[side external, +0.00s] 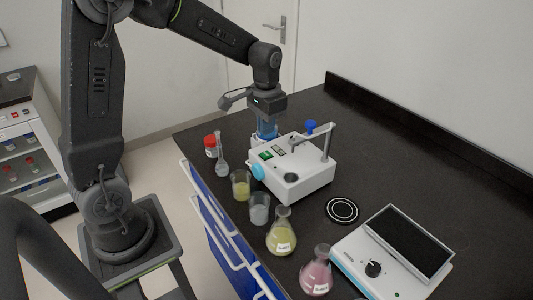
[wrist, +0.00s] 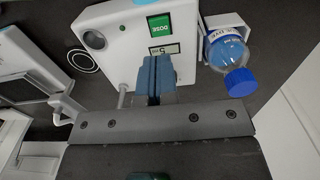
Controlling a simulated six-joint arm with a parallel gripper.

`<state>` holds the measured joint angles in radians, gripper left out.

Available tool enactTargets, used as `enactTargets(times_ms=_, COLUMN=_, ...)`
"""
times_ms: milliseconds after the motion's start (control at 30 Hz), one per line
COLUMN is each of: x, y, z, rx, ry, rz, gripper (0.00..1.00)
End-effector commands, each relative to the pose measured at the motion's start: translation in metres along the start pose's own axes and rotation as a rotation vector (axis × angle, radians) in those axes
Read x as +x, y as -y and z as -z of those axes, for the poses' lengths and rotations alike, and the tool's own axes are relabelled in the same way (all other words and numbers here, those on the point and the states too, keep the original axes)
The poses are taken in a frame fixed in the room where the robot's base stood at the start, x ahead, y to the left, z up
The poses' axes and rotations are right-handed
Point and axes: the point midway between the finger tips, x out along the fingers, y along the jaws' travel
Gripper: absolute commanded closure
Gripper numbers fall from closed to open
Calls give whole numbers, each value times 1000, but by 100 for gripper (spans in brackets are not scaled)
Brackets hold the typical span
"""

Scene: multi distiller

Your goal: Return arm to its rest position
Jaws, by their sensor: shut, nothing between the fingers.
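My gripper (side external: 266,132) hangs from my arm over the back left of the white dosing device (side external: 300,178). Its blue fingers point down. In the wrist view my gripper (wrist: 154,62) shows its two blue fingers pressed together, with nothing held between them. I cannot tell whether the fingertips touch anything.
A blue-capped bottle (wrist: 228,55) sits beside the device. A red-capped jar (side external: 211,146), a small flask (side external: 222,166), beakers (side external: 241,188), a yellow flask (side external: 282,238) and a pink flask (side external: 316,275) line the front edge. A scale-like device (side external: 385,262) stands right. The dark bench (side external: 400,160) is clear behind.

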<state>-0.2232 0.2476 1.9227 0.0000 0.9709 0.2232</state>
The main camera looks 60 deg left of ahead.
Motion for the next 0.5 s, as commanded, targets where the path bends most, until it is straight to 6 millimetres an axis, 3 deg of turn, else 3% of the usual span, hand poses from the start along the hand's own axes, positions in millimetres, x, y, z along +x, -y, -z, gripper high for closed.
enactTargets(times_ms=133, x=-9, y=-5, z=-6, rx=1, ry=-20, rz=4, gripper=100)
enactTargets(times_ms=233, x=-28, y=-16, z=-20, rx=3, ry=-66, rz=13, gripper=100)
enactTargets(times_ms=500, x=-83, y=-55, z=-90, rx=4, ry=-254, rz=28, gripper=100)
